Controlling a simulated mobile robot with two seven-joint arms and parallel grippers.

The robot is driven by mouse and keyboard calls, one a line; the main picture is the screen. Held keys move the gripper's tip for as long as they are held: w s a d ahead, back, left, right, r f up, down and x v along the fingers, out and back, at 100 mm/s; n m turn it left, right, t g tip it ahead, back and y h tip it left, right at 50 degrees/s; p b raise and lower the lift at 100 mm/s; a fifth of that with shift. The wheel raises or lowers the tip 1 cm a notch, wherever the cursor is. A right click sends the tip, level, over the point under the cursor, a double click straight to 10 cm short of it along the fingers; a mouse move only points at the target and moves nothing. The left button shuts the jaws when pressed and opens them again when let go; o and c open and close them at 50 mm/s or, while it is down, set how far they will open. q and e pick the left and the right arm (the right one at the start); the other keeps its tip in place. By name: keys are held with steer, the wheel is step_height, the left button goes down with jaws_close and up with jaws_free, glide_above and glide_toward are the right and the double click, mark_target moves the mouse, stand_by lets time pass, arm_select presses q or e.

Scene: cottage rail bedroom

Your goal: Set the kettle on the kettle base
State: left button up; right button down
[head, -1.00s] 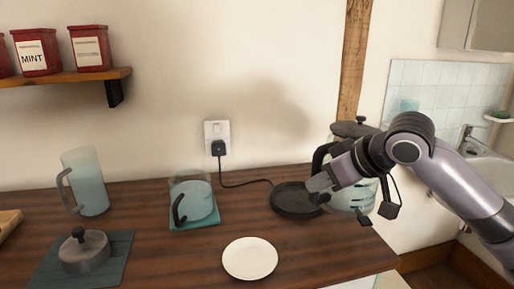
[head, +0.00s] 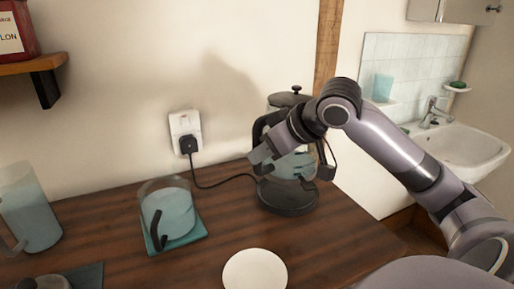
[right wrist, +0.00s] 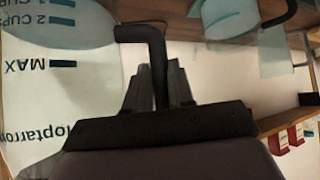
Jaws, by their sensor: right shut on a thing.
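The kettle (head: 292,166) is a clear glass body with a dark lid and a black handle, upright over the round black kettle base (head: 288,205). Whether its bottom touches the base or hangs slightly above it I cannot tell. My right gripper (head: 262,160) is shut on the handle, at the kettle's left side. In the right wrist view the gripper's fingers (right wrist: 158,88) close around the black handle, and the kettle wall (right wrist: 45,95) with its printed marks fills the left. My left gripper is not in view.
A glass jug (head: 167,212) stands on a teal mat left of the base. A white plate (head: 255,272) lies in front. Another jug (head: 30,215) is at far left. A black cord runs from the base to the wall plug (head: 188,144). The counter's right edge is close.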

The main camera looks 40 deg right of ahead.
arm_select(q)
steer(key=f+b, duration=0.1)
steer(key=b, duration=0.1)
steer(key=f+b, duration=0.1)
steer(key=b, duration=0.1)
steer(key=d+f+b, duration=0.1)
steer(key=b, duration=0.1)
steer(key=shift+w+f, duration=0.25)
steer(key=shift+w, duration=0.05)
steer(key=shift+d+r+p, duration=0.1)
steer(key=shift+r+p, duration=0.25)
steer(key=shift+p, duration=0.15)
stand_by(1.1)
